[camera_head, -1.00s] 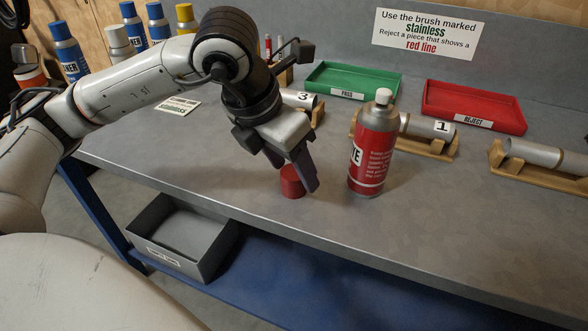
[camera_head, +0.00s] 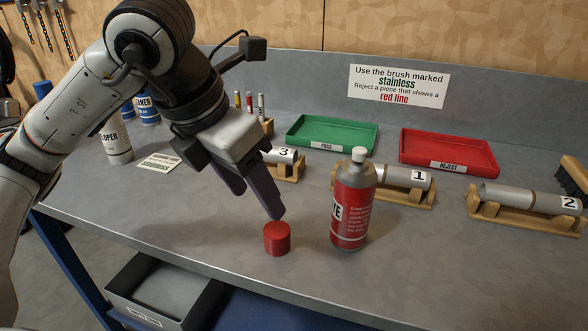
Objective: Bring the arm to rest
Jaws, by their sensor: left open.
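My left gripper (camera_head: 258,202) comes in from the left and hangs over the bench (camera_head: 200,222), its fingers pointing down and apart with nothing between them. A small red cap (camera_head: 277,239) stands on the bench just below and in front of the fingertips; I see a thin gap or near contact but cannot tell which. A red spray can (camera_head: 352,205) with a white top stands upright to the right of the cap. My right gripper is out of view.
Numbered metal pipes lie on wooden cradles: pipe 3 (camera_head: 279,156), pipe 1 (camera_head: 405,177), pipe 2 (camera_head: 530,198). Behind are a green PASS tray (camera_head: 332,145) and a red REJECT tray (camera_head: 449,165). Several cans stand at the left. A grey bin (camera_head: 160,318) sits below the bench edge.

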